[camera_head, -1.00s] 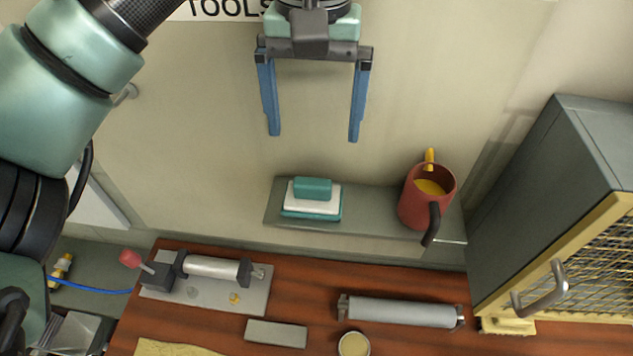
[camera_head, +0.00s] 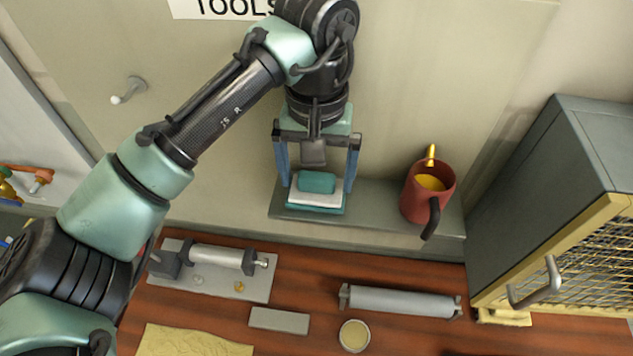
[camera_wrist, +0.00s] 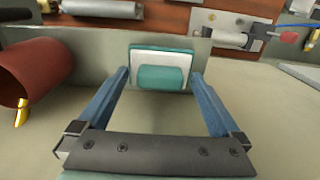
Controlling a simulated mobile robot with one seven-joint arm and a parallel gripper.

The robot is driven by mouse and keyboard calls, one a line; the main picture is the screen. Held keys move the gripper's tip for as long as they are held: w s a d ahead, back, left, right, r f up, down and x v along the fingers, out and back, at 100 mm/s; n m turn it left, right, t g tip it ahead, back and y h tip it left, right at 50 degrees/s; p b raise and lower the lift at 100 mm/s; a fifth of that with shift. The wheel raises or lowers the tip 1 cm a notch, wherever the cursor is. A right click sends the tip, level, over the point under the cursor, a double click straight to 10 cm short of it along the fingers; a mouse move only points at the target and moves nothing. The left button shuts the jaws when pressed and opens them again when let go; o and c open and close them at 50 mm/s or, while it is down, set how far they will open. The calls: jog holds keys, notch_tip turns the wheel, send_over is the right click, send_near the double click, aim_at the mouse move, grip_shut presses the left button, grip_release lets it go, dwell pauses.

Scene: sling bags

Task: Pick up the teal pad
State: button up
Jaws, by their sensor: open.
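The teal pad (camera_head: 316,182) is a small rounded block. It lies on a white layer (camera_head: 315,197) over a teal base (camera_head: 322,209), on the grey shelf (camera_head: 380,216). My gripper (camera_head: 315,188) is open above the shelf, one blue finger on each side of the stack in the head view. In the wrist view, the teal pad (camera_wrist: 161,77) shows between and a little beyond the two open fingertips (camera_wrist: 160,74). Nothing is held. Whether the fingertips are level with the pad I cannot tell.
A red mug (camera_head: 427,190) with a yellow item stands right of the stack on the shelf. A grey cabinet (camera_head: 540,180) with a mesh front is further right. A wooden bench (camera_head: 300,270) below holds a clamp fixture (camera_head: 212,270), a grey cylinder (camera_head: 400,302) and a round tin (camera_head: 354,335).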

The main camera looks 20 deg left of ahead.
aim_at(316, 177)
jog(key=c, duration=1.4)
jog(key=shift+s+r+b, duration=0.1)
jog(key=shift+b, duration=0.25)
jog(key=shift+r+b, duration=0.15)
jog(key=shift+b, duration=0.2)
notch_tip(316, 177, up, 6)
jog(key=shift+r, duration=0.1)
jog(key=s+d+b, duration=0.1)
jog(key=s, duration=0.5)
jog(key=s+d+b, duration=0.2)
jog(key=s, duration=0.4)
jog(key=s+d+b, duration=0.2)
jog(key=s, duration=0.5)
jog(key=shift+d+r, duration=0.15)
jog(key=shift+d, duration=0.1)
